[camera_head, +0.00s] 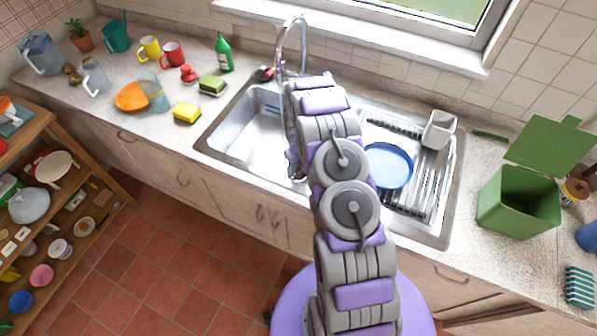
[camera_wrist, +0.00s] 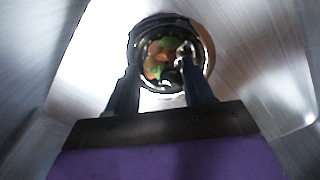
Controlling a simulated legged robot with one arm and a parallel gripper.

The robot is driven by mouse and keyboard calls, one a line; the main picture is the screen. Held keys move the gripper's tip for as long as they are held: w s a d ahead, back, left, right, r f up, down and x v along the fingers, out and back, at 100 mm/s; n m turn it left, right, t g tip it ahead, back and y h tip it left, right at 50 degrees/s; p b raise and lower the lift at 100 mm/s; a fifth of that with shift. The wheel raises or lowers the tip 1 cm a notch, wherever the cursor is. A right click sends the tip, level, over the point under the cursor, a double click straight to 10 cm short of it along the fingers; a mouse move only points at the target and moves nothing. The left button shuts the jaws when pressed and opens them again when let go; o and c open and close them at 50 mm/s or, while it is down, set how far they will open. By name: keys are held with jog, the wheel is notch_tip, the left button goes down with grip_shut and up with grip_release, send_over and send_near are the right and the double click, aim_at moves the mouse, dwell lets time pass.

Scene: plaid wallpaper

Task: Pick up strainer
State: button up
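The strainer (camera_wrist: 160,58) shows in the wrist view as a round, dark-and-shiny-rimmed piece at the sink bottom, with green and orange-brown scraps inside. My gripper (camera_wrist: 158,72) points down at it. Its two dark fingers are apart, and their tips overlap the near left and near right parts of the strainer in the picture. I cannot tell whether they touch it. In the head view my arm reaches into the metal sink (camera_head: 238,128), and the strainer and fingertips are hidden behind the arm.
Steep metal sink walls surround my gripper. The faucet (camera_head: 292,45) stands just behind my arm. A blue plate (camera_head: 388,166) sits in the rack to the right. A green bin (camera_head: 518,203) stands on the right counter, its lid raised. A yellow sponge (camera_head: 186,113) lies left of the sink.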

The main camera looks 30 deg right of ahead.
jog(key=shift+s+a+f, duration=0.2)
jog(key=shift+a+f, duration=0.1)
jog(key=shift+a, duration=0.3)
grip_shut()
jog(key=shift+w+r, duration=0.1)
